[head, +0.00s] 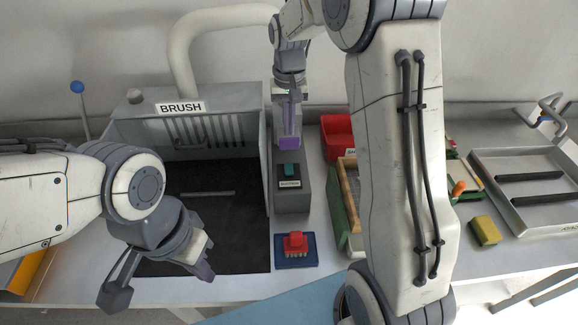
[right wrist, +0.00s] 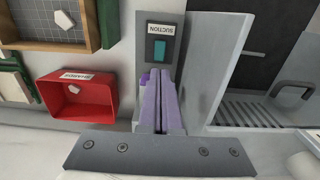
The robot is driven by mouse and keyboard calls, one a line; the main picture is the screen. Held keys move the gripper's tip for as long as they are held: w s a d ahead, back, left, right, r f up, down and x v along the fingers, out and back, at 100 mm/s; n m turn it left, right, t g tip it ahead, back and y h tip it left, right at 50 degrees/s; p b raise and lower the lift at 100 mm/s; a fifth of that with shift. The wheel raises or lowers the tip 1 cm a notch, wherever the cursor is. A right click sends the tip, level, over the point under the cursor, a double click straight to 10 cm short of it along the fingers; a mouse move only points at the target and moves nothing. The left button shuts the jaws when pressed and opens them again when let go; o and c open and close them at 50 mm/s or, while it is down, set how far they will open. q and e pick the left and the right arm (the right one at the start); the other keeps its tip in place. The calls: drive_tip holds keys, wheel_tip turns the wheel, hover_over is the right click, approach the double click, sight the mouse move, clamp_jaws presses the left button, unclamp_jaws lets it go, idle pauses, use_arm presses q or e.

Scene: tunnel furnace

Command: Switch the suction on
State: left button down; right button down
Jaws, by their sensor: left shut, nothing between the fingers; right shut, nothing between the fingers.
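The suction switch is a teal rocker (head: 289,170) on a grey box (head: 291,202) with a SUCTION label, at the right side of the brush booth (head: 190,120). In the right wrist view the teal rocker (right wrist: 159,49) sits just beyond my fingertips. My right gripper (head: 289,143) is shut and empty, its purple fingers above and behind the switch; it also shows in the right wrist view (right wrist: 160,80). I cannot tell whether the fingers touch the box. My left gripper (head: 205,272) is shut and empty over the front of the booth's dark floor.
A red brush (head: 295,243) rests on a blue mat (head: 296,262) in front of the switch box. A red bin (head: 337,138) stands right of it, beside a wooden-framed tray (head: 350,190). A yellow sponge (head: 485,231) and a metal tray (head: 530,217) are farther right. A blue-knobbed lever (head: 78,88) stands at left.

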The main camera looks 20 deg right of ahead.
sight(289, 172)
wheel_tip(289, 172, down, 14)
drive_tip(key=p, duration=0.4)
drive_tip(key=shift+r, duration=0.25)
drive_tip(key=shift+f, duration=0.25)
drive_tip(key=shift+f, duration=0.25)
drive_tip(key=shift+s, duration=0.2)
